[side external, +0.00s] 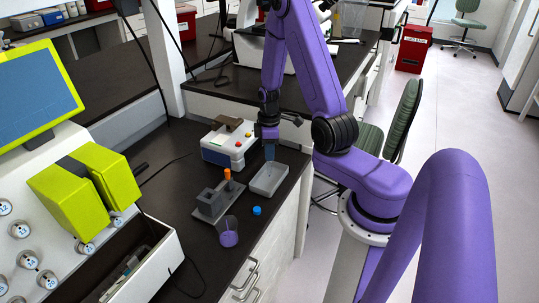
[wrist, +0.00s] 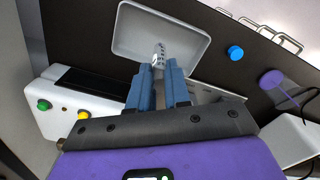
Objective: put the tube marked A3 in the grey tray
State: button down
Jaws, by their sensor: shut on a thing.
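My gripper (side external: 270,152) is shut on a tube and points down over the grey tray. In the wrist view the blue fingers of my gripper (wrist: 164,75) close on the tube (wrist: 158,52), whose pale, round marked end shows beyond the fingertips. I cannot read the mark. The grey tray (side external: 282,186) is shallow, rectangular and looks empty apart from the tube end seen over it. It also fills the top of the wrist view (wrist: 196,52). Whether the tube touches the tray floor is hidden by the fingers.
A white device (side external: 222,150) with coloured buttons stands just behind the tray.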

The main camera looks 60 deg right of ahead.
jog(key=shift+f, duration=0.8)
jog(key=shift+f, duration=0.15)
jog(key=c, duration=1.1)
grip_release()
